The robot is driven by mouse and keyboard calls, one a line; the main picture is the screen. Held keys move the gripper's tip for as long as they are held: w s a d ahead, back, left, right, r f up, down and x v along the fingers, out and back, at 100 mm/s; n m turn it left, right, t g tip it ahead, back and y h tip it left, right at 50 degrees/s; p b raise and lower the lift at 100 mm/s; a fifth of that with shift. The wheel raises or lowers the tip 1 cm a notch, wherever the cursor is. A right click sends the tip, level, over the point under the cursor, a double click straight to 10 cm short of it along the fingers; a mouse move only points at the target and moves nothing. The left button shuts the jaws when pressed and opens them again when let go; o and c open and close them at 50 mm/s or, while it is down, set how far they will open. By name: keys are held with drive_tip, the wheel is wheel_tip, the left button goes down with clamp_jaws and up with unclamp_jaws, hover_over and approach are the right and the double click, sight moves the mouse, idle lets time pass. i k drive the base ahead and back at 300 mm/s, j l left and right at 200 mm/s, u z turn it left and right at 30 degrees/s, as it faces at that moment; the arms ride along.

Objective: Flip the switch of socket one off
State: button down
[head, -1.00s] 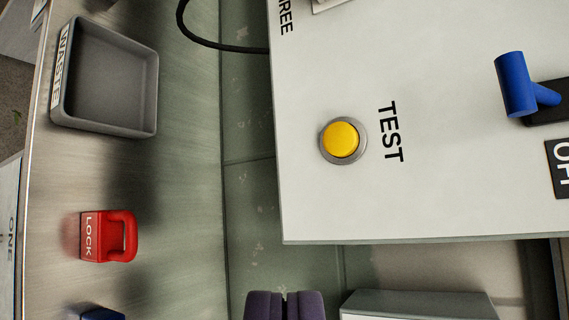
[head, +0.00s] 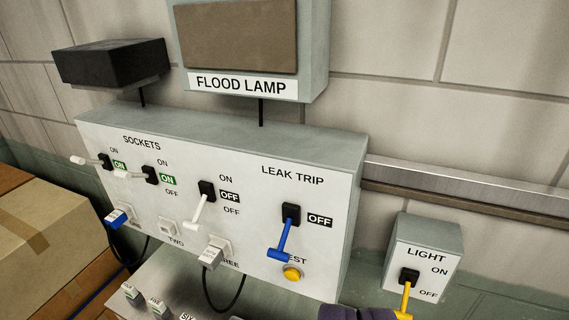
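The sockets panel (head: 110,190) stands at the left and middle. Socket one is the leftmost; its switch (head: 105,161) has a white lever sticking out to the left, with a green ON label lit beside it. Socket two's switch (head: 150,175) also shows green ON. Socket three's switch (head: 204,198) has its lever down and a black OFF label. A blue plug (head: 117,217) sits in the leftmost outlet. My gripper (head: 372,314) shows only as purple fingertips at the bottom edge, close together with nothing seen between them, right of the panel and away from the switches.
The leak trip switch (head: 287,230) has its blue lever down, at OFF, above a yellow test button (head: 292,272). A light switch box (head: 424,250) is at right. Cardboard boxes (head: 45,230) stand at left.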

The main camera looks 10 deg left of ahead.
sight(79, 161)
drive_tip(key=i+j+u, duration=0.3)
drive_tip(key=i+j, duration=0.55)
drive_tip(key=j, duration=0.35)
drive_tip(key=i+j+u, duration=0.35)
drive_tip(key=i+j, duration=0.6)
